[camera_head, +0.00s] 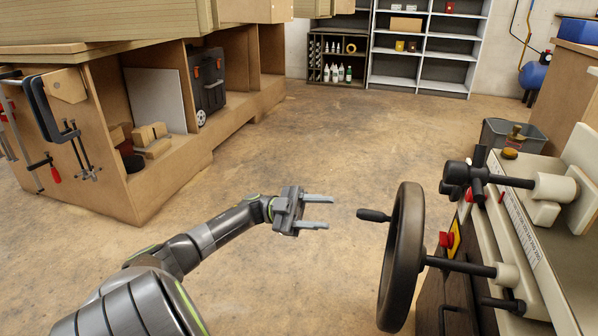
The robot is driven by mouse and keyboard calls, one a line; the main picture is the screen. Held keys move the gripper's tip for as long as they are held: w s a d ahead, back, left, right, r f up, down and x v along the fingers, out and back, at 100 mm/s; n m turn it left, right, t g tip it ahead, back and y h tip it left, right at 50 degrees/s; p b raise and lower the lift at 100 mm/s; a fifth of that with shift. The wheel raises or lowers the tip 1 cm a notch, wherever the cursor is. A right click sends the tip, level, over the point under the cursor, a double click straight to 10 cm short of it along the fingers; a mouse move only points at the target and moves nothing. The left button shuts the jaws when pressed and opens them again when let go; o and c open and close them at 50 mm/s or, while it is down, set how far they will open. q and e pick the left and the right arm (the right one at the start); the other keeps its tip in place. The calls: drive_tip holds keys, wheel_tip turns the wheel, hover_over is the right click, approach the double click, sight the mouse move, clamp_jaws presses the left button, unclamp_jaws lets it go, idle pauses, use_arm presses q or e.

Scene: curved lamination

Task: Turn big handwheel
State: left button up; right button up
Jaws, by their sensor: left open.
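The big handwheel (401,258) is a dark wheel at the right, seen nearly edge-on, standing upright on a shaft (461,266) from the cream machine (520,250). Its dark crank handle (373,215) sticks out to the left from the rim. My left gripper (320,212) is open and empty, with its two fingers pointing right at the handle. A gap lies between the fingertips and the handle in the picture. My right gripper is not in view.
A smaller dark star-shaped handle (478,179) sits higher on the machine. A wooden workbench (150,130) with clamps (62,125) stands at the left. Shelves (425,55) stand at the back, and a grey bin (513,136) is behind the machine. The floor between is clear.

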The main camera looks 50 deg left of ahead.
use_arm(q)
drive_tip(key=v, duration=0.6)
drive_tip(key=shift+d, duration=0.1)
idle(0.4)
